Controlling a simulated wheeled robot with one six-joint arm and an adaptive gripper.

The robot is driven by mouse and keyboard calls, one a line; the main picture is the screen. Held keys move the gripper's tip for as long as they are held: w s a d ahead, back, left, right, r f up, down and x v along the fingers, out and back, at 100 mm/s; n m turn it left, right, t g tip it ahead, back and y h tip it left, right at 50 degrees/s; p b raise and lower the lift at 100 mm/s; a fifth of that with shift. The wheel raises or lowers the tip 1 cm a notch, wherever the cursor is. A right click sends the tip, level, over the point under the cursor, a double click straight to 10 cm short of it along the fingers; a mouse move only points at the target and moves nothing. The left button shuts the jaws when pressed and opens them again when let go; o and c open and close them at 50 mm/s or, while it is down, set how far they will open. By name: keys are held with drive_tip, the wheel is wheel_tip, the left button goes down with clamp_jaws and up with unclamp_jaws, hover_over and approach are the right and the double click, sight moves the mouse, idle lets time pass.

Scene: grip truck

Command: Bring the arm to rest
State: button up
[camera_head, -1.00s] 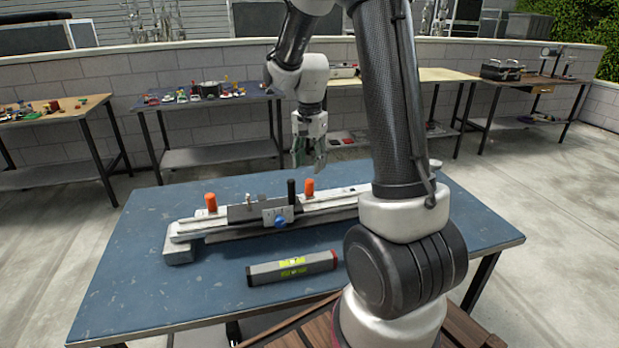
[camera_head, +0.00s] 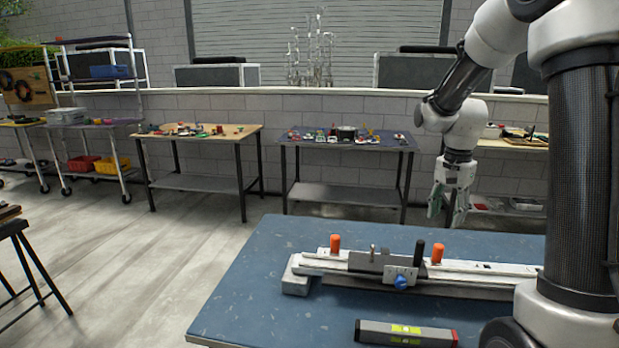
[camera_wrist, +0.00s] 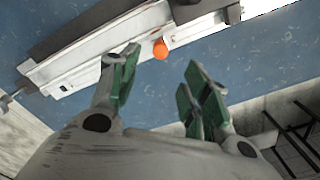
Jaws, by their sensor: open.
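My gripper (camera_head: 448,208) hangs pointing down above the far edge of the blue table (camera_head: 262,290). Its green-padded fingers are apart with nothing between them; they also show in the wrist view (camera_wrist: 155,92). A long pale rail fixture (camera_head: 484,276) lies across the table, nearer the camera than my gripper. It carries two orange knobs (camera_head: 335,243), a black upright handle (camera_head: 419,254) and a blue knob (camera_head: 401,282). In the wrist view one orange knob (camera_wrist: 160,50) shows beyond the fingers. My arm hides the rail's right end.
A grey level (camera_head: 405,334) with yellow-green vials lies at the table's front. Behind stand a wooden-topped bench (camera_head: 200,129) and a dark bench (camera_head: 350,141), both with small parts. A wheeled shelf (camera_head: 105,122) stands at far left. Open floor lies left of the table.

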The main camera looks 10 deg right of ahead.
drive_tip(key=s+a+r+n+t, duration=0.2)
drive_tip(key=s+r+n, duration=0.3)
drive_tip(key=s, duration=0.6)
drive_tip(key=s+a+r+n+t, duration=0.2)
drive_tip(key=s+r+n, duration=0.3)
drive_tip(key=s, duration=0.7)
drive_tip(key=shift+s+a+r+n, duration=0.3)
drive_tip(key=shift+a+n, duration=0.3)
